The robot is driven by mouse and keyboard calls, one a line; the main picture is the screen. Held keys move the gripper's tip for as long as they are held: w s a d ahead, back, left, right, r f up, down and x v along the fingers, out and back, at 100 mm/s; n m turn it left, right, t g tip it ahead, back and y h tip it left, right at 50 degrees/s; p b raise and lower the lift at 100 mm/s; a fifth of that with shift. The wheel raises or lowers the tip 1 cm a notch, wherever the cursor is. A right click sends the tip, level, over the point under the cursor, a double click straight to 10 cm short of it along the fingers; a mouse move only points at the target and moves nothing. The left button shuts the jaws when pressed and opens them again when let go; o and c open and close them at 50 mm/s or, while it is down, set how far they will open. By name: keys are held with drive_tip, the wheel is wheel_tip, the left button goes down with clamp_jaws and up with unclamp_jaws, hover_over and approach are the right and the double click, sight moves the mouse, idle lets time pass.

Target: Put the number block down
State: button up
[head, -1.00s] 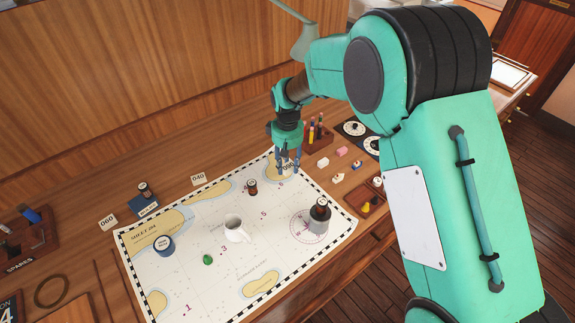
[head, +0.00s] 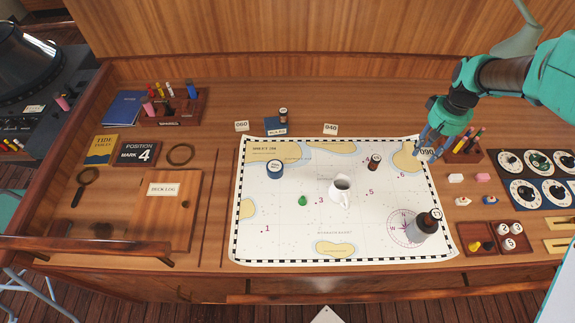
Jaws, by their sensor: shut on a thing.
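The number block marked 090 (head: 427,153) is a small white block at the top right corner of the sea chart (head: 300,235). My gripper (head: 428,143) is shut on it from above, its fingers pointing down. I cannot tell whether the block touches the surface below. Two similar blocks stand along the chart's far edge: 060 (head: 241,126) at the left and 040 (head: 330,129) further right.
A pen holder (head: 460,157) stands close right of my gripper, with dials (head: 525,190) beyond. The chart bears a white mug (head: 341,190), a dark bottle (head: 374,162), a blue tin (head: 275,170) and a large grey cylinder (head: 425,226). Wood between 040 and 090 is clear.

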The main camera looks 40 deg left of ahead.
drive_tip(key=s+a, duration=1.6)
drive_tip(key=s, duration=0.2)
drive_tip(key=s+a+p, duration=0.1)
drive_tip(key=s+a, duration=0.2)
drive_tip(key=s, duration=0.8)
drive_tip(key=s+a, duration=0.4)
drive_tip(key=s, duration=0.6)
drive_tip(key=shift+f, duration=2.95)
drive_tip(key=shift+d, duration=0.1)
hover_over(274, 168)
drive_tip(key=shift+f, duration=0.7)
